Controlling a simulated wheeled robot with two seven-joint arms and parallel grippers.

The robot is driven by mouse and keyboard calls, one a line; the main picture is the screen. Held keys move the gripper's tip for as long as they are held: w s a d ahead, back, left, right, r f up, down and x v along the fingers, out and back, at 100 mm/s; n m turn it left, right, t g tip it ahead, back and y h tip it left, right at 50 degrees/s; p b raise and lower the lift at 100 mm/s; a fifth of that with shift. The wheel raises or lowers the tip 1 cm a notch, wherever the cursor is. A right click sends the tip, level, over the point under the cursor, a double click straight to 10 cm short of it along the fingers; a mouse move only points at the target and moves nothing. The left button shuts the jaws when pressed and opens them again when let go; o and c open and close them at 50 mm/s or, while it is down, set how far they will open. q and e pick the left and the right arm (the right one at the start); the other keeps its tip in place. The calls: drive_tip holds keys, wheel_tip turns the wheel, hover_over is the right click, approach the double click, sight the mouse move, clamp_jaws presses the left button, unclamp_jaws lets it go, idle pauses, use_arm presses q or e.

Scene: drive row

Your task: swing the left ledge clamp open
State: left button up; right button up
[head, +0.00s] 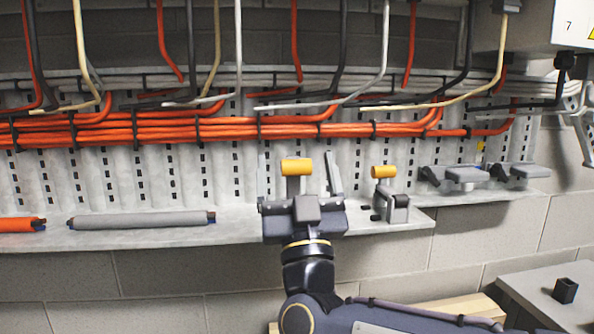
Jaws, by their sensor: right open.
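The left ledge clamp (296,168) shows a yellow-orange handle standing upright on a grey lever above the ledge. Its lower body is hidden behind my right gripper. A second ledge clamp (383,173), also with an upright yellow-orange handle, stands on the ledge to the right. My left gripper is not in view.
The metal ledge (150,238) carries a grey roll (140,220) and an orange piece (20,224) at left. Orange cables (180,130) run along the perforated wall above. Grey brackets (460,176) sit at right. A small dark block (565,290) lies on a grey surface lower right.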

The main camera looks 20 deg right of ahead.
drive_tip(key=v, duration=0.7)
drive_tip(key=shift+s+f, duration=0.25)
drive_tip(key=shift+y, duration=0.3)
wheel_tip(320, 180, down, 16)
drive_tip(key=n+g+y, duration=0.5)
drive_tip(key=g+y, duration=0.5)
drive_tip(key=s+d+f+m+g, duration=0.3)
drive_tip(key=s+f+g, duration=0.7)
drive_tip(key=s+f, duration=0.6)
wheel_tip(320, 180, up, 40)
drive_tip(key=p, duration=4)
drive_tip(key=shift+a+m+g+p, duration=0.25)
drive_tip(key=shift+m+g+p, duration=0.05)
drive_tip(key=shift+m+p, duration=0.1)
